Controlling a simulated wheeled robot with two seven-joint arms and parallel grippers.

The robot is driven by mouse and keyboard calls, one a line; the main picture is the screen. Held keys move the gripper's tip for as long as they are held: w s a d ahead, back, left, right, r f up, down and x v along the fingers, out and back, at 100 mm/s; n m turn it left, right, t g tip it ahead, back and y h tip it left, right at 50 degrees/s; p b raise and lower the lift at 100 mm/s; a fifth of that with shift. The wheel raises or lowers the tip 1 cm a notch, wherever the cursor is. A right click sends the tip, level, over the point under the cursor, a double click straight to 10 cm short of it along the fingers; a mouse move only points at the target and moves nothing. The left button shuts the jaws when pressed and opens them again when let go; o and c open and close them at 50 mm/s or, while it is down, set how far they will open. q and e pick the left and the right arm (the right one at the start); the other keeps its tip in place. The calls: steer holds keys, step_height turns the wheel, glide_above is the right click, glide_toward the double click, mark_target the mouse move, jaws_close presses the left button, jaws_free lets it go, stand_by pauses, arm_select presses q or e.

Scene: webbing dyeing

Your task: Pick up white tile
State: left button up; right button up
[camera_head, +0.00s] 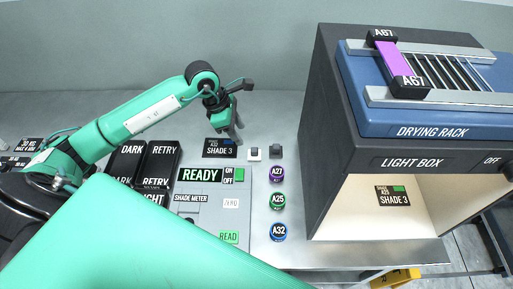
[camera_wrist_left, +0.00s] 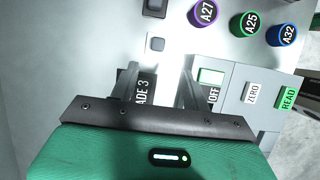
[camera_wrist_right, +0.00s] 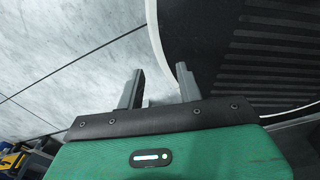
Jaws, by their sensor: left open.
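The white tile (camera_head: 254,155), a small pale square with a dark knob, lies on the grey bench right of the SHADE 3 card (camera_head: 219,150). In the left wrist view its dark knob (camera_wrist_left: 156,44) shows ahead of the fingers, while the pale base blends into glare. My left gripper (camera_head: 238,131) is open and empty, above the bench beside the SHADE 3 card, left of and apart from the tile. It also shows in the left wrist view (camera_wrist_left: 158,75). My right gripper (camera_wrist_right: 158,82) is open and empty, away from the bench items.
A small dark block (camera_head: 276,153) sits right of the tile. Round jars A27 (camera_head: 277,174), A25 (camera_head: 278,201) and A32 (camera_head: 279,232) line up nearer me. The shade meter (camera_head: 205,215) is left of them. The tall light box (camera_head: 335,120) stands on the right.

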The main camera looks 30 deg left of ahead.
mark_target(253, 149)
arm_select(q)
steer(key=p+x, duration=0.1)
steer(key=x, duration=0.3)
steer(key=shift+w+d+f, duration=0.1)
steer(key=shift+w+f, duration=0.05)
steer(key=shift+d+f, duration=0.15)
steer(key=shift+f, duration=0.2)
steer(key=shift+w+d+f+p, duration=0.15)
steer(key=shift+f+p, duration=0.1)
steer(key=shift+p, duration=0.2)
steer(key=p+x, duration=0.1)
steer(key=x, duration=0.2)
steer(key=shift+w+d+f+p, duration=0.1)
steer(key=shift+w+p, duration=0.05)
steer(key=shift+p, duration=0.15)
steer(key=shift+d+f, duration=0.15)
steer(key=shift+f, duration=0.35)
arm_select(e)
steer(key=r, duration=0.2)
steer(key=w+r, duration=0.1)
steer(key=r, duration=0.1)
steer(key=shift+a, duration=0.15)
arm_select(q)
steer(key=shift+w, duration=0.1)
steer(key=c, duration=0.7)
steer(key=shift+r, duration=0.1)
